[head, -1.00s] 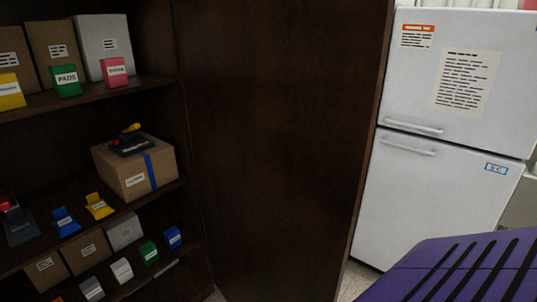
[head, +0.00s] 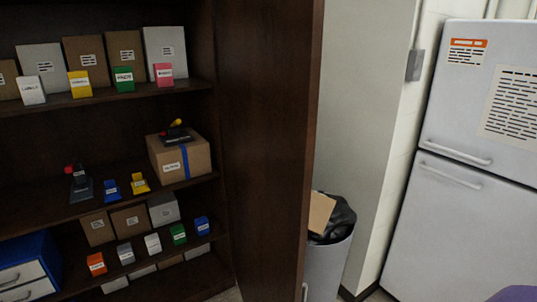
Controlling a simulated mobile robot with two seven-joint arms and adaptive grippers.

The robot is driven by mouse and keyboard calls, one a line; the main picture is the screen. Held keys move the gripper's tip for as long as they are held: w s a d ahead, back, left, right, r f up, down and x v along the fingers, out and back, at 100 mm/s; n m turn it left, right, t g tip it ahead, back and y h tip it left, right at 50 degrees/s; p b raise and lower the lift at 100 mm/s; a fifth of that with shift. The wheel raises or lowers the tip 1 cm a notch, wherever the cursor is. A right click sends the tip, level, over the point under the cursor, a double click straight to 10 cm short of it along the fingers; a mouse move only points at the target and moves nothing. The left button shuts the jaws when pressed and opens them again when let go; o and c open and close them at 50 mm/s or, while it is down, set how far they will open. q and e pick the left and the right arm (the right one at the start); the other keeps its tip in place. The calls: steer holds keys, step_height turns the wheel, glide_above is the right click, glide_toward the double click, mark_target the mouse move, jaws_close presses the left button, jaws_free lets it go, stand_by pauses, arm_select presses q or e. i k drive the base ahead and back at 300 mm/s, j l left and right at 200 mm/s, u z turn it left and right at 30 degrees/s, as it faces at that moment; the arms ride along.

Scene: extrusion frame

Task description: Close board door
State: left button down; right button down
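The dark brown wooden door (head: 266,150) stands open at the right side of the dark shelf cabinet (head: 110,107). It projects toward me, and its inner face and front edge show. I see no board apart from this door. Neither of my grippers is in the head view.
The cabinet shelves hold cartons (head: 180,158) and small coloured boxes. A blue drawer unit (head: 30,262) stands at the lower left. Right of the door are a trash bin (head: 328,262) with a black bag and a white refrigerator (head: 455,220). A purple surface (head: 517,294) shows at the lower right.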

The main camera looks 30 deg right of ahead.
mark_target(270, 51)
steer(key=k+l, duration=0.1)
steer(key=l, duration=0.45)
steer(key=k+l+u, duration=0.1)
steer(key=l, duration=0.9)
steer(key=i+l, duration=0.15)
steer(key=l, duration=0.4)
steer(key=k+j, duration=0.1)
steer(key=k, duration=0.25)
steer(key=u, duration=0.05)
